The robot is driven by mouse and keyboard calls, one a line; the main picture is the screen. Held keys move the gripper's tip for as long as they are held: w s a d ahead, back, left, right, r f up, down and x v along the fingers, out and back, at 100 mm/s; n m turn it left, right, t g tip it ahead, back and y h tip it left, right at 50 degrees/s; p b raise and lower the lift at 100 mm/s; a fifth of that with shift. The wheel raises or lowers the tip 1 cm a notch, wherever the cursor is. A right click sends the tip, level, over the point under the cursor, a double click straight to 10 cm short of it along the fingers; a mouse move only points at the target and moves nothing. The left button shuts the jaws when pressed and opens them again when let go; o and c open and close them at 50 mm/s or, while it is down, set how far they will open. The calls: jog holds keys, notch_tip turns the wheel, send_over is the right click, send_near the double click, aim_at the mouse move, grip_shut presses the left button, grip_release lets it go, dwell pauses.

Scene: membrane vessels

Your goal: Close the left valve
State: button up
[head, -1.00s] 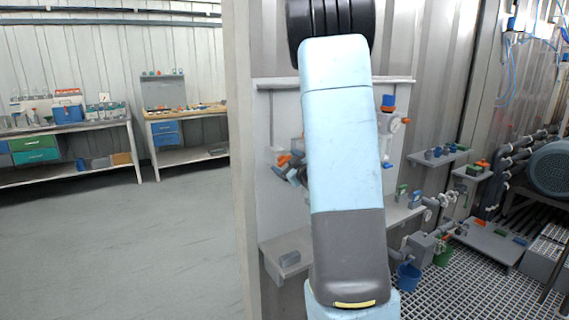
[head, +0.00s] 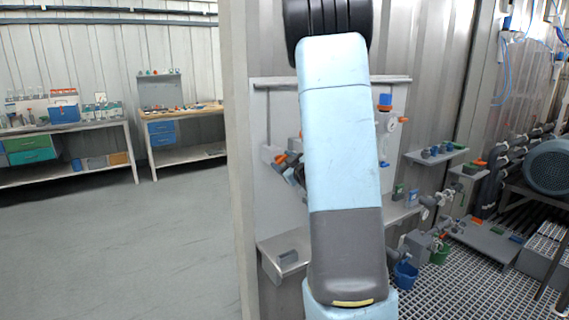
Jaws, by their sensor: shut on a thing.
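The valve panel (head: 258,200) stands behind my arm in the head view, and my arm covers most of its middle. The left valve, with an orange handle (head: 280,158), shows just left of my arm. My gripper (head: 291,168) is partly hidden behind my arm. Its dark and pale blue parts reach the orange handle, and it is shut on it. The handle's exact angle is hard to tell. On the panel's right side is another fitting with a blue cap and an orange band (head: 385,103), beside a round gauge (head: 393,124).
A grey shelf (head: 287,262) juts out below the panel. To the right are a small shelf with blue parts (head: 436,152), a blue bucket (head: 405,274), a green bucket (head: 440,254), pipes and a motor (head: 550,167). Workbenches (head: 66,128) stand far left, with open floor before them.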

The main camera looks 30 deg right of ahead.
jog(key=shift+f+m, duration=0.1)
jog(key=shift+m, duration=2.9)
jog(key=o, duration=1)
jog(key=shift+o, duration=0.2)
